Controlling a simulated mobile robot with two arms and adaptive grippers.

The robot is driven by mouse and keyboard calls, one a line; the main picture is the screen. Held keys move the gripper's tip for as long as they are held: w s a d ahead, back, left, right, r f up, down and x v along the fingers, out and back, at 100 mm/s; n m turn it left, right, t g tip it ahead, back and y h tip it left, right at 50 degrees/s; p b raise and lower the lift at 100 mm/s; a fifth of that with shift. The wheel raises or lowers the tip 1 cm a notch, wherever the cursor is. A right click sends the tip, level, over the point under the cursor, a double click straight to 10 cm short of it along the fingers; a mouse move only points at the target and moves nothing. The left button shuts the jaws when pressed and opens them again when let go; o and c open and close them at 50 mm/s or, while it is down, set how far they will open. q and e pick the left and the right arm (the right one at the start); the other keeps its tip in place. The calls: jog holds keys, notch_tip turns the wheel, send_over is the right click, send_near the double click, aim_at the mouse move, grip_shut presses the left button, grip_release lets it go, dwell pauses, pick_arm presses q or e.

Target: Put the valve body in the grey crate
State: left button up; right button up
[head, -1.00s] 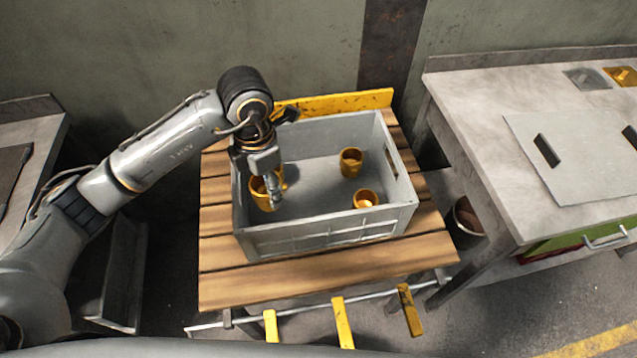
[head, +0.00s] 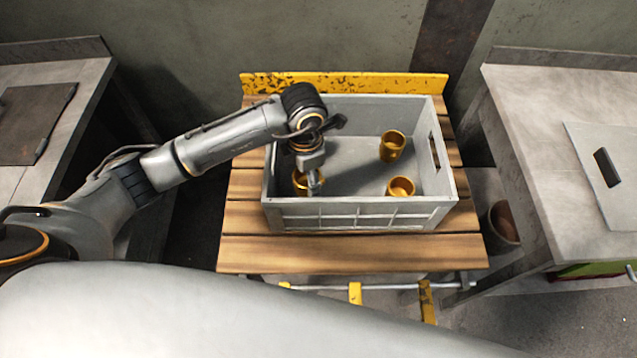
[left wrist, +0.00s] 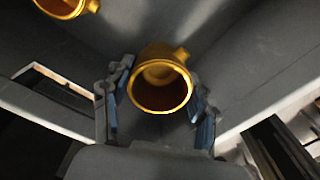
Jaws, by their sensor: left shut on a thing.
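The grey crate (head: 360,213) stands on a slatted wooden table. My left gripper (head: 314,182) reaches down inside the crate near its left wall. It is shut on a brass-coloured valve body (head: 300,185), partly hidden by the gripper in the head view. In the left wrist view the valve body (left wrist: 161,88) sits between the two fingers of the gripper (left wrist: 158,115), its round open mouth facing the camera. I cannot tell whether its base touches the crate floor. My right gripper is not in view.
Two similar brass parts, one further back (head: 392,146) and one nearer the front (head: 401,187), stand in the crate's right half. A yellow rail (head: 345,83) runs behind the crate. Grey benches stand left (head: 60,130) and right (head: 540,150). A bucket (head: 503,222) is below the right bench.

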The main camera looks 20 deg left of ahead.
pick_arm(q)
notch_tip(320, 180, down, 2)
jog(key=shift+f, duration=0.15)
notch_tip(320, 180, down, 3)
dwell(0.3)
jog(key=shift+f, duration=0.25)
jog(key=o, duration=1.5)
jog(key=shift+r, duration=0.2)
